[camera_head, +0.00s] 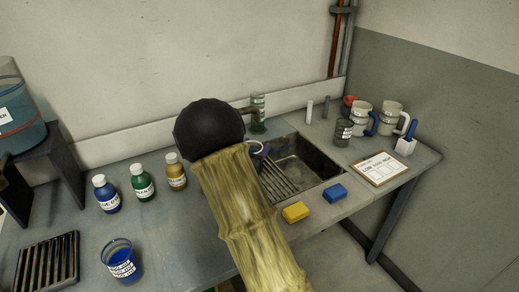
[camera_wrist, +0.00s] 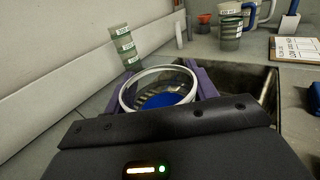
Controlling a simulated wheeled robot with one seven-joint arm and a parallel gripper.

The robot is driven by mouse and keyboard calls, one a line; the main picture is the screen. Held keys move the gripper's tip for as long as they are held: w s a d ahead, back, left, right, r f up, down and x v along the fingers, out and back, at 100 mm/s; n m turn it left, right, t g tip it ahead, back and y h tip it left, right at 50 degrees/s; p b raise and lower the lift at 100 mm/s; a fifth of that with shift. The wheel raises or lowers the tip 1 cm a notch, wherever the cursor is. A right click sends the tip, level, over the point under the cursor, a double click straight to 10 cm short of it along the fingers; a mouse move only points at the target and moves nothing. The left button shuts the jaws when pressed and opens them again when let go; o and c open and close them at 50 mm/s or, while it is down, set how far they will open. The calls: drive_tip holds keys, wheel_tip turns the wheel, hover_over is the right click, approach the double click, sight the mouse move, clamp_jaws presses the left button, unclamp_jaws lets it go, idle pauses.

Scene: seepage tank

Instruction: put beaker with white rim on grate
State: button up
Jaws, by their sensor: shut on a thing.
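A clear beaker with a white rim (camera_wrist: 160,99) is held between the purple fingers of my gripper (camera_wrist: 168,84) in the wrist view, with something blue at its bottom. My gripper is shut on it, at the sink. In the head view my dark wrist hides most of the gripper and beaker; only a bit of pale rim (camera_head: 256,147) shows. A slatted metal grate (camera_head: 277,184) lies in the left part of the sink, partly behind my arm. Another dark slatted grate (camera_head: 48,266) lies on the counter at the front left.
The sink (camera_head: 313,160) is open at its right. Blue (camera_head: 106,194), green (camera_head: 142,182) and yellow (camera_head: 175,170) bottles stand left of my arm, near a blue labelled beaker (camera_head: 121,262). Yellow (camera_head: 295,212) and blue (camera_head: 335,192) sponges lie at the front. Mugs (camera_head: 390,117) and a clipboard (camera_head: 381,167) are right.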

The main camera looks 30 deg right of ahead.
drive_tip(key=shift+x, duration=1.25)
drive_tip(key=shift+w, duration=0.1)
drive_tip(key=shift+w+d, duration=0.2)
drive_tip(key=shift+d, duration=0.1)
drive_tip(key=shift+w+d+f, duration=0.1)
drive_tip(key=shift+d+f, duration=0.05)
drive_tip(key=shift+f, duration=1.6)
drive_tip(key=shift+f, duration=0.2)
drive_tip(key=o, duration=1)
drive_tip(key=shift+r, duration=0.1)
